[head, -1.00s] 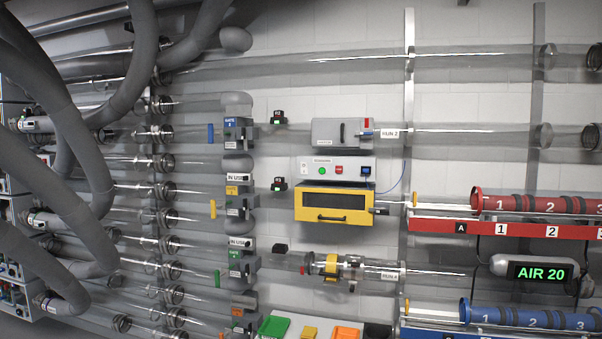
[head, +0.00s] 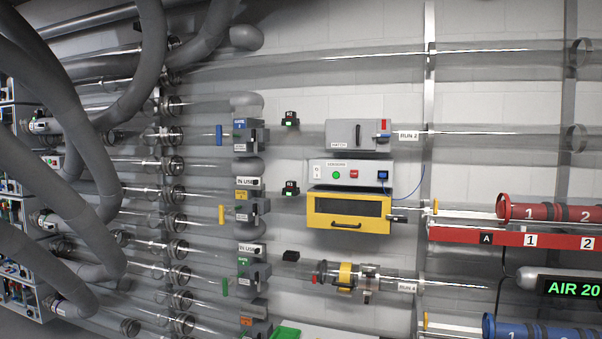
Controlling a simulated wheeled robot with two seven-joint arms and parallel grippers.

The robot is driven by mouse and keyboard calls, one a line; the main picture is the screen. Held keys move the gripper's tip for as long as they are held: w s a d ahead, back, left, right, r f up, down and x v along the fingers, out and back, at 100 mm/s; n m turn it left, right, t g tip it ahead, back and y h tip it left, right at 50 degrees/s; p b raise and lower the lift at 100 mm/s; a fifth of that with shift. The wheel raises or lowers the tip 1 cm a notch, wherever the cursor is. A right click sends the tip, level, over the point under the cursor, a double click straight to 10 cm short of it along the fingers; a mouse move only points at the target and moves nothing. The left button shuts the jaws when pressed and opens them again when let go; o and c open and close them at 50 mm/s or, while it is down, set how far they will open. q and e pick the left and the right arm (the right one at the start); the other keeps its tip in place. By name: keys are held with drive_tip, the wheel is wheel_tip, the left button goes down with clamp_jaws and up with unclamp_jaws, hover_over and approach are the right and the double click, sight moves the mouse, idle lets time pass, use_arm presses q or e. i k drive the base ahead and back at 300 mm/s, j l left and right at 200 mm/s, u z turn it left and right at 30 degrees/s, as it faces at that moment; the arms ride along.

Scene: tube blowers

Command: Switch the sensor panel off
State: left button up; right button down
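The sensor panel (head: 324,175) is a pale box on the wall, right of the middle in the head view. It has a green button (head: 336,175), a red button (head: 354,174), a small white switch at its left end and a blue part (head: 382,175) at its right end. A label above the buttons is too small to read surely. Neither of my grippers is in view.
A yellow drawer box (head: 347,211) sits right below the panel, and a grey box (head: 358,136) with a handle sits above it. Clear tubes cross the wall. Thick grey hoses (head: 62,120) fill the left side. A red rail (head: 500,238) and an AIR 20 display (head: 574,289) are at right.

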sight(317, 169)
drive_tip(key=i+l+u, duration=0.1)
drive_tip(key=i+u, duration=0.2)
drive_tip(key=u, duration=0.15)
drive_tip(key=i+l+u, duration=0.2)
drive_tip(key=u, duration=0.2)
drive_tip(key=i+l+u, duration=0.2)
drive_tip(key=i+l, duration=0.9)
